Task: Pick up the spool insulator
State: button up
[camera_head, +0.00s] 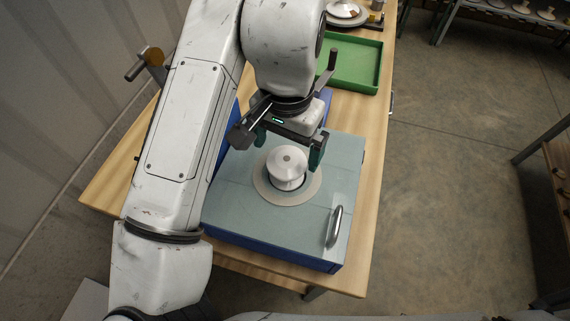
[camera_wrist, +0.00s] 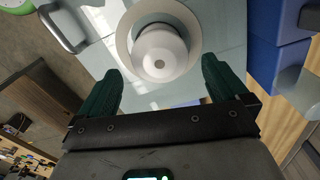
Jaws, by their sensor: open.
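The spool insulator (camera_head: 287,165) is a white, round, waisted piece with a small centre hole. It stands upright on a pale round disc (camera_head: 266,187) on the grey-green lid of a blue box. In the wrist view the spool insulator (camera_wrist: 160,52) lies ahead of the fingers, near the top middle. My gripper (camera_head: 288,150) is open and empty, with dark green fingers just behind and above the spool in the head view. In the wrist view my gripper (camera_wrist: 160,88) has its fingers wide apart, with the spool beyond their tips and between their lines. No contact shows.
The blue box lid (camera_head: 235,215) carries a metal handle (camera_head: 334,227) at its right front. A green tray (camera_head: 350,65) sits behind on the wooden table (camera_head: 372,150). Plates and small parts (camera_head: 345,12) stand at the far end. The lid around the disc is clear.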

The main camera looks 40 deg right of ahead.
aim_at(287, 158)
jog(key=shift+f+p, duration=0.6)
jog(key=shift+f, duration=2.05)
jog(key=shift+r, duration=0.1)
jog(key=c, duration=1.4)
jog(key=shift+r, duration=0.5)
notch_tip(287, 158, up, 2)
jog(key=shift+s+r, duration=0.1)
jog(key=shift+r, duration=0.05)
jog(key=s+a+r, duration=0.1)
jog(key=s+r, duration=0.2)
jog(key=s, duration=0.1)
jog(key=s+a+r+b, duration=0.1)
jog(key=s+a+r, duration=0.1)
jog(key=s+r, duration=0.1)
jog(key=s+a+r+b, duration=0.1)
jog(key=s+r, duration=0.2)
jog(key=s, duration=0.3)
jog(key=shift+a+r, duration=0.2)
jog(key=shift+r, duration=0.1)
